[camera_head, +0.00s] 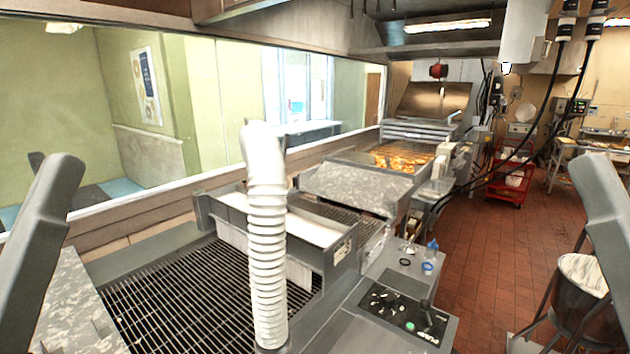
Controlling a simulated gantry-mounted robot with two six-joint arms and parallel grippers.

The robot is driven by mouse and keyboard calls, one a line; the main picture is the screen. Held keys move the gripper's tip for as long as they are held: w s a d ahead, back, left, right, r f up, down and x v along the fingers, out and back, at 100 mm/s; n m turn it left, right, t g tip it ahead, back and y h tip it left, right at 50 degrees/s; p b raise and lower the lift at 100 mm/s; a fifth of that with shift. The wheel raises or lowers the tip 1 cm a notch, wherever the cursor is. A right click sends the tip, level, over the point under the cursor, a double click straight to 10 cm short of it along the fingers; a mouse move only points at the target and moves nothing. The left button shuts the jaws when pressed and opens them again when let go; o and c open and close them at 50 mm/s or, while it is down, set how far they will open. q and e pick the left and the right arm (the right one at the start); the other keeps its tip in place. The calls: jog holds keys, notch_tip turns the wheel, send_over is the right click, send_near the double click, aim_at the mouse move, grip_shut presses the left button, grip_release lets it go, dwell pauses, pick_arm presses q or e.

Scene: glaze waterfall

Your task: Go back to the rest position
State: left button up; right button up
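Grey links of my two arms show at the far left and far right edges of the head view. Both stand raised and cut off by the frame, and no fingers show on either one. My left and right grippers are out of view, so I cannot see whether they hold anything. Between the arms is a glaze machine with a black wire conveyor grid (180,300), a glaze trough (300,225) with white liquid, and a ribbed white hose (267,240) standing upright in front. Neither visible arm link appears to touch the machine.
A control panel (405,312) with knobs and a lever is at the front, with small caps (428,268) near it. Behind is a fryer (400,157) with browned pieces. A red cart (508,180) and metal bowl (583,275) are right. The tiled floor (487,250) is mostly clear.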

pick_arm(q)
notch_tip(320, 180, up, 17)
jog(key=p, duration=1.3)
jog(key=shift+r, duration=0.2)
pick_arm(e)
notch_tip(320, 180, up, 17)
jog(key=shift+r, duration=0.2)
